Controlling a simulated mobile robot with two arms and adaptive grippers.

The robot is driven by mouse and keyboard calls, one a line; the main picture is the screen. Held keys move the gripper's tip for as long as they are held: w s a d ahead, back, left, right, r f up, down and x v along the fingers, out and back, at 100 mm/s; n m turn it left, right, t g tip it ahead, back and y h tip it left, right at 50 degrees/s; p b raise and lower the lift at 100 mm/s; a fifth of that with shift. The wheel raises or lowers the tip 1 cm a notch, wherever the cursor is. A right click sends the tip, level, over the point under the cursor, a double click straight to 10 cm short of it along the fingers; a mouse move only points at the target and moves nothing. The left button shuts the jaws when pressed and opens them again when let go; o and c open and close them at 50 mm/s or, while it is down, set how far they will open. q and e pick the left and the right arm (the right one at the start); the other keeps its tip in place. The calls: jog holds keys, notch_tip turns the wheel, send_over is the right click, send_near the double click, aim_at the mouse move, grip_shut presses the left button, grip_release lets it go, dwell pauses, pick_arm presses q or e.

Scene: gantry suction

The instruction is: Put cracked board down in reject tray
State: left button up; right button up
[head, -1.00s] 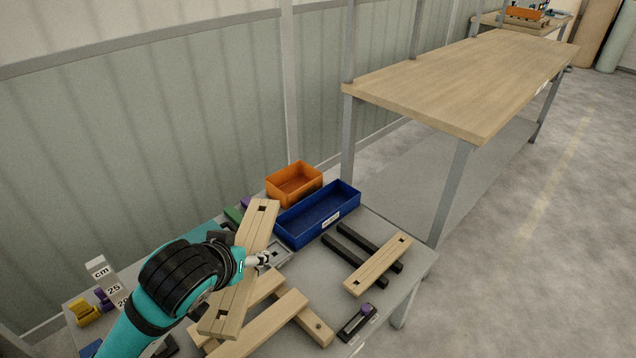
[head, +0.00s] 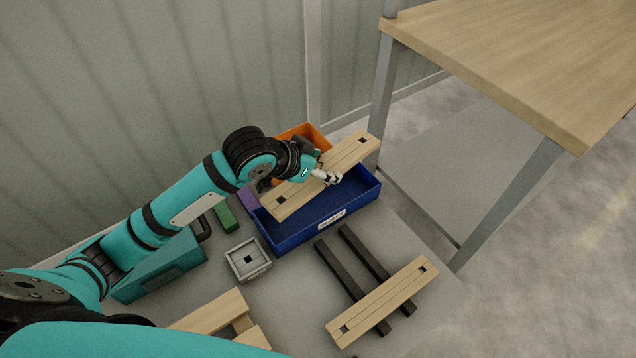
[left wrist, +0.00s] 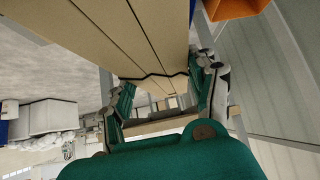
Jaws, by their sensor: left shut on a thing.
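The cracked board (head: 343,158) is a pale wooden plank with lengthwise grooves and a dark square hole near each end. My left gripper (head: 326,176) is shut on it near its middle and holds it over the blue reject tray (head: 290,241), at a slant to it. In the left wrist view a dark jagged crack runs across the board (left wrist: 130,40), between the fingers of my left gripper (left wrist: 165,95). The board hides part of the tray's inside. I cannot tell whether the board touches the tray's rim. My right gripper is not in view.
An orange bin (head: 305,133) stands behind the tray. Another grooved board (head: 384,302) lies across two black bars (head: 350,286) to the right. A small grey square tray (head: 248,260) and wooden pieces (head: 213,314) lie nearer. A tall workbench (head: 500,50) stands at the right.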

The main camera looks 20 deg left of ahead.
pick_arm(q)
jog(key=w+a+f+m+b, duration=0.1)
jog(key=w+f+b, duration=0.1)
jog(key=f, duration=0.3)
jog(key=w+a+f+h+b, duration=0.1)
jog(key=w+a+f+b, duration=0.1)
jog(key=f, duration=0.3)
jog(key=shift+w+f+m+g+b, duration=0.4)
jog(key=shift+w+b, duration=0.25)
jog(key=shift+w, duration=0.2)
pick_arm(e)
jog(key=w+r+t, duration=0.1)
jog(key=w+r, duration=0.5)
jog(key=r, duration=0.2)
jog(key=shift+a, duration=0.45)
pick_arm(q)
jog(key=shift+a+f+b, duration=0.1)
jog(key=shift+f+b, duration=0.6)
jog(key=shift+f, duration=2.15)
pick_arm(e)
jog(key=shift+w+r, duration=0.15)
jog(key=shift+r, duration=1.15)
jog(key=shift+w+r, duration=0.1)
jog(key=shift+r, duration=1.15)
